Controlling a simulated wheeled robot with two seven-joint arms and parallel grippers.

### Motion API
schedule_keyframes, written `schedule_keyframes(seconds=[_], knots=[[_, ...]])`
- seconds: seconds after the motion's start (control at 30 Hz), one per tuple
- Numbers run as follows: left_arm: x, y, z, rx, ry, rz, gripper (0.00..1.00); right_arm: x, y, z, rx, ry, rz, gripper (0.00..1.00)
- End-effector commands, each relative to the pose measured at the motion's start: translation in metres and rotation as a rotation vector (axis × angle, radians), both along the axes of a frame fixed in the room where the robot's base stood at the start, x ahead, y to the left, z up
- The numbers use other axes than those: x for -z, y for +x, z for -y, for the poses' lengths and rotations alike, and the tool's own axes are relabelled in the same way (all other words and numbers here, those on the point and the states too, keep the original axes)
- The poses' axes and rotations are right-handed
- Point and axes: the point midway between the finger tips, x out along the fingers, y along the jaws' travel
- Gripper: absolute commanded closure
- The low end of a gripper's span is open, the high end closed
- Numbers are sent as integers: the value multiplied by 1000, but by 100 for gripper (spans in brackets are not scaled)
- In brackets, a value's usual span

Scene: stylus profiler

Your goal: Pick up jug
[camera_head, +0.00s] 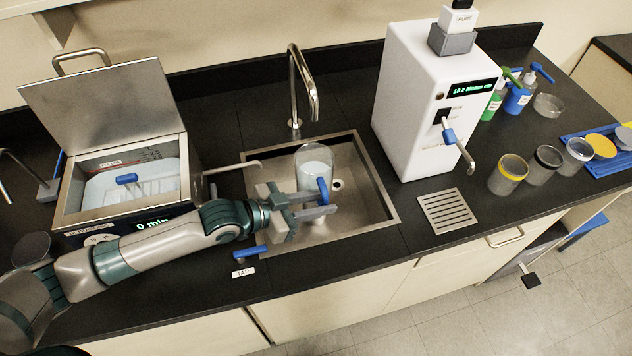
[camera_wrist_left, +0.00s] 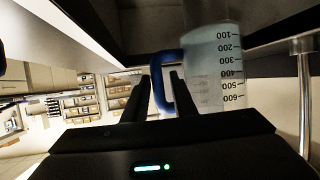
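The jug (camera_head: 313,166) is clear, with a blue handle, and holds pale liquid. It appears upright over the sink, and I cannot tell whether its base touches the bottom. My left gripper (camera_head: 318,203) reaches in from the left at the jug's handle. In the left wrist view, the jug (camera_wrist_left: 215,75) shows upside down with its printed scale, and the blue handle fills the narrow gap between the fingers of my left gripper (camera_wrist_left: 160,78). The gripper looks shut on that handle. My right gripper is not in view.
The steel sink (camera_head: 378,215) has a tall tap (camera_head: 292,95) behind it. A white water dispenser (camera_head: 405,120) and drain grate (camera_head: 447,211) stand right, with several jars beyond.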

Motion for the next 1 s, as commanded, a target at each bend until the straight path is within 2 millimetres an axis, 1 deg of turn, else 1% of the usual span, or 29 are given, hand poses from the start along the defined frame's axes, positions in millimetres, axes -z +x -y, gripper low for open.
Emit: schedule_keyframes(seconds=[0.17, 0.4, 0.57, 1.0], knots=[[3, 2, 5, 1, -1, 0, 75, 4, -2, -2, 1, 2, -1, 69], [17, 12, 29, 0, -2, 1, 75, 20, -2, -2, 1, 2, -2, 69], [21, 19, 41, 0, -1, 2, 75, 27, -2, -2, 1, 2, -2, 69], [21, 20, 43, 0, 0, 0, 75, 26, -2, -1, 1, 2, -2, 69]])
